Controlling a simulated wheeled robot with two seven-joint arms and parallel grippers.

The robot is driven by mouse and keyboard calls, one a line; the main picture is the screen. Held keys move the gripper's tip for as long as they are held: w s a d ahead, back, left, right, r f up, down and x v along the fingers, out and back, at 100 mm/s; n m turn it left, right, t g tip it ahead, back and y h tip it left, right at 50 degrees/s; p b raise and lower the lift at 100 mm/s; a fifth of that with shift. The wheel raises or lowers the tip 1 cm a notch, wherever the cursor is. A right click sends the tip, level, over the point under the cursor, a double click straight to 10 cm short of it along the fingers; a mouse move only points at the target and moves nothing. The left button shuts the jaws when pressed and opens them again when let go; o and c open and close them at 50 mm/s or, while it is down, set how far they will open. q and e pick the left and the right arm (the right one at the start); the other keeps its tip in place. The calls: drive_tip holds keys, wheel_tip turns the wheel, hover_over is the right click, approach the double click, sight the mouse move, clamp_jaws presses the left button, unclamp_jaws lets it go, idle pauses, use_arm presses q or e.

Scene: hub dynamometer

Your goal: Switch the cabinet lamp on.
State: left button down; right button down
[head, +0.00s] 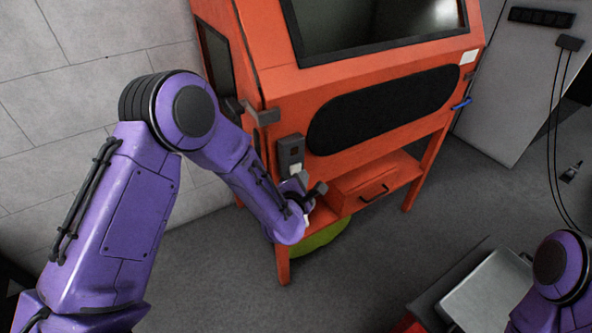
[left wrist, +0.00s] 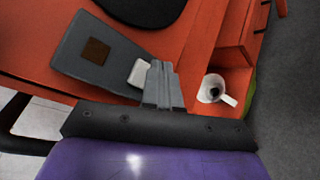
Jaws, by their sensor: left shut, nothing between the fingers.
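The orange cabinet (head: 375,75) stands against the back wall, with a dark window above and a black oval panel on its front. A grey switch box (head: 290,154) is mounted on its front left; in the left wrist view the box (left wrist: 85,65) has a brown square and a white rocker (left wrist: 140,72) at its lower end. My left gripper (head: 299,179) is just below the box. In the left wrist view its fingers (left wrist: 161,66) are shut and empty, tips right beside the rocker; I cannot tell whether they touch it. No lit lamp is evident.
A white mug (left wrist: 213,90) stands on the orange shelf just right of my fingers. A drawer (head: 375,186) with a dark handle is under the cabinet. A metal tray (head: 485,290) lies at the lower right. The grey floor between is clear.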

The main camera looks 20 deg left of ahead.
idle(0.5)
use_arm(q)
drive_tip(key=shift+w+a, duration=0.25)
drive_tip(key=shift+a, duration=0.15)
drive_tip(key=shift+w+a, duration=0.15)
idle(0.4)
drive_tip(key=shift+s+d, duration=0.45)
drive_tip(key=shift+d, duration=0.1)
drive_tip(key=s+d, duration=0.3)
drive_tip(key=d, duration=0.1)
drive_tip(key=shift+s+d, duration=0.35)
idle(0.4)
